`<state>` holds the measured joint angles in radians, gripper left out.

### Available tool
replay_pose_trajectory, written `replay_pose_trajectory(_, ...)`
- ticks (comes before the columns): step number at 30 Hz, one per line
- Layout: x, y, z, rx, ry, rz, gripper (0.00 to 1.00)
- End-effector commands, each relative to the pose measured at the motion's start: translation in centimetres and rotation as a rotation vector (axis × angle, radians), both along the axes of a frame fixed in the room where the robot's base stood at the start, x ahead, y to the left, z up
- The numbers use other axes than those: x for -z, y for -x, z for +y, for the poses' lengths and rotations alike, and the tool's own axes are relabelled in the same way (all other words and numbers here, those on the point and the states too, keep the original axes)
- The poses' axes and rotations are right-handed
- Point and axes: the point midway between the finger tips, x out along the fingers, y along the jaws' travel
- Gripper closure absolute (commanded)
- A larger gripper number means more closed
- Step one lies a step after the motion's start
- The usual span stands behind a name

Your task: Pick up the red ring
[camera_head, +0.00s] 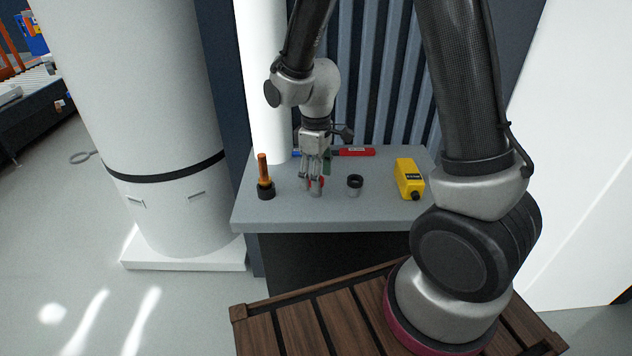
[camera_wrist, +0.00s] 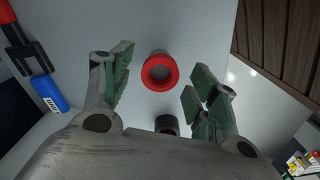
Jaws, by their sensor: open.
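The red ring (camera_wrist: 160,72) shows in the wrist view, standing on the grey table (camera_head: 290,213) with its round opening facing the camera. My gripper (camera_wrist: 161,80) is open, its green-padded fingers on either side of the ring in that view, with gaps to both. I cannot tell how far above the ring the fingertips are. In the head view my gripper (camera_head: 313,184) points down over the middle of the table. There, only small bits of red show among the fingers, and most of the ring is hidden.
A black ring (camera_head: 355,184) stands just right of my gripper. A yellow box (camera_head: 409,178) is further right. An orange-handled item with a black base (camera_head: 265,177) is at left. A red bar (camera_head: 357,151) lies behind, near the ribbed wall.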

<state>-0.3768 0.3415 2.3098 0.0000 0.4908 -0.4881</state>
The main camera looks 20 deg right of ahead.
Motion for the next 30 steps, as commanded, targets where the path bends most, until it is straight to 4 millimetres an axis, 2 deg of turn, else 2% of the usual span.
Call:
replay_pose_trajectory(7,0.2,0.0,0.0,0.001,0.000,0.000,0.42)
replay_pose_trajectory(13,0.1,0.0,0.0,0.001,0.000,0.000,0.78)
replay_pose_trajectory(24,-0.1,-0.1,0.0,0.001,-0.001,-0.002,0.78)
replay_pose_trajectory(26,-0.7,-0.1,0.0,0.001,-0.002,-0.004,0.78)
replay_pose_trajectory(30,-3.3,-0.2,0.0,0.001,-0.003,-0.006,0.78)
